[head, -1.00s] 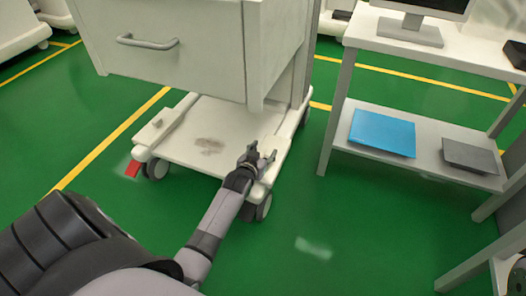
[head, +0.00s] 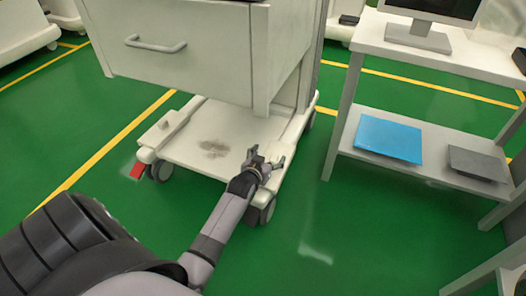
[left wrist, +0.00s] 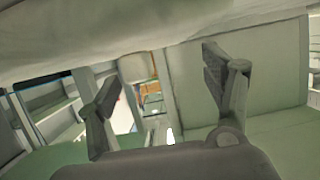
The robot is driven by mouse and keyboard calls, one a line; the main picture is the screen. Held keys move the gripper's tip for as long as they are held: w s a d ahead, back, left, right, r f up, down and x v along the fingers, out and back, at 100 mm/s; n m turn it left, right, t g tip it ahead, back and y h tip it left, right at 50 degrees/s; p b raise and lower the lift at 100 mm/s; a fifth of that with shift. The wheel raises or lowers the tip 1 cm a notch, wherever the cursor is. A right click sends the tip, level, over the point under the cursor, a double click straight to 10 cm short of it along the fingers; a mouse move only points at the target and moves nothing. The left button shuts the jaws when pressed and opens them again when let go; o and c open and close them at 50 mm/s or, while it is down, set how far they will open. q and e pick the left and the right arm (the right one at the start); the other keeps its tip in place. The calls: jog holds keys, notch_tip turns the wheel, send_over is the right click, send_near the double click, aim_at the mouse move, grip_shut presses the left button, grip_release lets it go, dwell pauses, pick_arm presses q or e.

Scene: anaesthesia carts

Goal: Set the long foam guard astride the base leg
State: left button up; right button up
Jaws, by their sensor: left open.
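The cart's low white base (head: 190,150) has a pale base leg (head: 267,188) along its right side, with a caster at its front end. My left gripper (head: 268,157) is over this right side, with its fingers apart. In the left wrist view the left gripper (left wrist: 163,64) is open, with nothing between its fingers. A broad pale surface (left wrist: 150,38) crosses the top of that view, close beyond the fingertips; I cannot tell whether it is the guard or the cart. I cannot tell the long foam guard from the pale leg in the head view. My right gripper is not in view.
The cart's drawer body (head: 180,55) overhangs the base just above my left gripper. A white shelf table (head: 345,135) stands at the right, holding a blue folder (head: 388,138) and a grey one (head: 478,163). Green floor between them is clear.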

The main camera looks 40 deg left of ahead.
pick_arm(q)
jog(key=v, duration=1.1)
jog(key=shift+s+d+r, duration=0.15)
jog(key=shift+s+r, duration=0.05)
jog(key=shift+s, duration=0.1)
